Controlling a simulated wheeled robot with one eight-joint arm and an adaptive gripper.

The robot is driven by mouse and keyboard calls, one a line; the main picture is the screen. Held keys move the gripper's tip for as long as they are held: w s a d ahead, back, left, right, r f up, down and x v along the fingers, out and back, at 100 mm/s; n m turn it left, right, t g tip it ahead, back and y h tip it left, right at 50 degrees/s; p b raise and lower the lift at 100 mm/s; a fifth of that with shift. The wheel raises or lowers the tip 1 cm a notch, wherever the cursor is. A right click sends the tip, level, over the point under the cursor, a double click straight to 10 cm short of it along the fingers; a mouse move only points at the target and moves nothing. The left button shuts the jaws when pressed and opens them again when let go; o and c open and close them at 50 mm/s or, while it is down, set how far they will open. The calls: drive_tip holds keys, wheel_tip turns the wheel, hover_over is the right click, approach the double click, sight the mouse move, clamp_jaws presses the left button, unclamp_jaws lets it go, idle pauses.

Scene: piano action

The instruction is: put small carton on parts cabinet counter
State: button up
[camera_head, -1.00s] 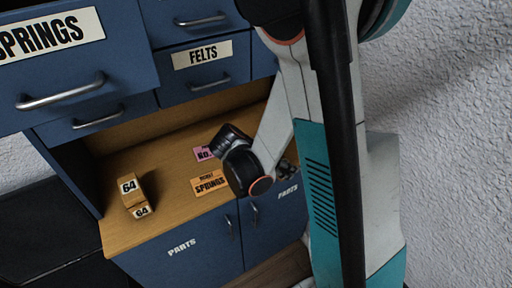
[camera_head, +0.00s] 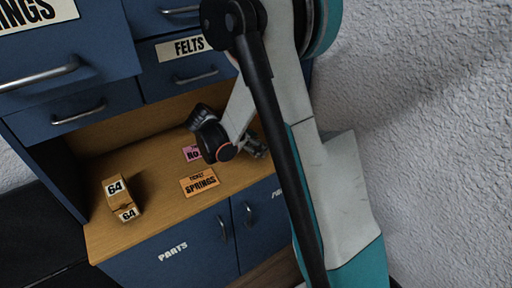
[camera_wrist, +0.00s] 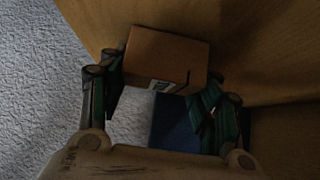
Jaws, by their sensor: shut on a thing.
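A brown carton (camera_wrist: 166,55) with a small pale label sits between the fingertips of my gripper (camera_wrist: 160,78) in the wrist view. The gripper is shut on it. In the head view my gripper (camera_head: 256,148) shows only in part at the right side of the cabinet, beside my arm, and the carton cannot be made out there. The parts cabinet counter (camera_head: 152,222) is a wooden top above blue doors marked PARTS. The gap between carton and counter cannot be judged.
A tan block with 64 labels (camera_head: 118,190) stands at the counter's left. An orange SPRINGS ticket (camera_head: 199,181) and a pink ticket (camera_head: 192,153) lie mid-counter. Blue drawers (camera_head: 190,62) overhang the back. A white wall (camera_head: 430,140) is on the right.

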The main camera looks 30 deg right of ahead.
drive_tip(key=o, duration=1.1)
drive_tip(key=shift+f, duration=0.1)
drive_tip(key=shift+c, duration=0.2)
